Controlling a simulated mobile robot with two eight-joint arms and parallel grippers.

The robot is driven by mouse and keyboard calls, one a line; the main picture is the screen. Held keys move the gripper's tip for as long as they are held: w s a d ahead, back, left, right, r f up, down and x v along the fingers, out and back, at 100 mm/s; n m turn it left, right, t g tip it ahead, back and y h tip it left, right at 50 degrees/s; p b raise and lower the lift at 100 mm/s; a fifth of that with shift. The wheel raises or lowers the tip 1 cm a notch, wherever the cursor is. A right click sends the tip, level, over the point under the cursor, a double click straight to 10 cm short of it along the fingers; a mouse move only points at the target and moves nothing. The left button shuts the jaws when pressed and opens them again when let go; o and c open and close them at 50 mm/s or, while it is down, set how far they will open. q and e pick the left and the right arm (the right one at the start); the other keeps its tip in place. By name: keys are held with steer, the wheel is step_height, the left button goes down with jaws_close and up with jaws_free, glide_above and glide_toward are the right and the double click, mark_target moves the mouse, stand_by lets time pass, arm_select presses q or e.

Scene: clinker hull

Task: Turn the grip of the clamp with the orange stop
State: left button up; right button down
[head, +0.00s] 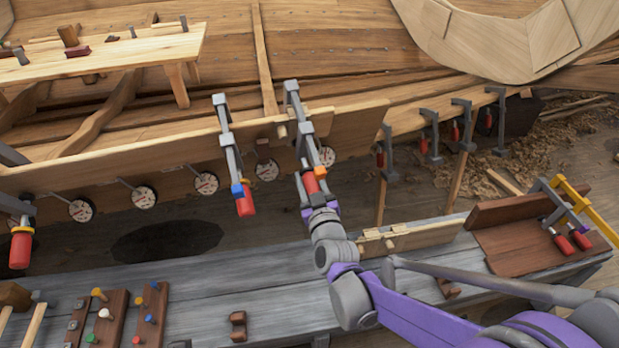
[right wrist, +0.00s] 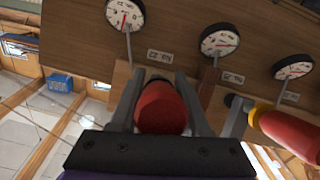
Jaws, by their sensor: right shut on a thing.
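The clamp with the orange stop (head: 319,171) hangs on the plank edge at the middle of the head view; its grey bar (head: 307,145) rises above a red grip (head: 311,184). My right gripper (head: 316,197) reaches up from below and is shut on this red grip. In the right wrist view the red grip (right wrist: 160,108) sits between the two grey fingers, seen nearly end-on. The orange stop cannot be made out there. My left gripper is in neither view.
A clamp with a blue stop (head: 237,188) hangs left of my gripper, and one with a yellow stop (head: 20,229) is at far left. Round dials (head: 206,182) line the plank. A grey bench (head: 200,300) below holds tool racks. Another red grip (right wrist: 290,132) is close in the wrist view.

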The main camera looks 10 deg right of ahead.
steer(key=shift+m+y, duration=0.4)
steer(key=shift+a+f+m+y+b, duration=0.15)
steer(key=shift+m+y+b, duration=0.35)
steer(key=shift+b, duration=0.05)
steer(key=m+y+b, duration=0.1)
steer(key=b, duration=0.1)
steer(key=m+y+b, duration=0.1)
steer(key=shift+a+m+y+b, duration=0.25)
steer(key=shift+m+y+b, duration=0.05)
steer(key=shift+m+b, duration=0.1)
steer(key=shift+s+a+m+y+b, duration=0.1)
steer(key=shift+m+y+b, duration=0.45)
steer(key=shift+m+y, duration=0.2)
steer(key=shift+s+a+r+m+y+b, duration=0.1)
steer(key=shift+r+m+y+b, duration=0.15)
steer(key=shift+m+y, duration=0.35)
steer(key=shift+a+r+m+y+b, duration=0.1)
steer(key=shift+m+y+b, duration=0.2)
steer(key=shift+m, duration=0.35)
steer(key=shift+c, duration=1.9)
jaws_free()
steer(key=shift+r, duration=0.1)
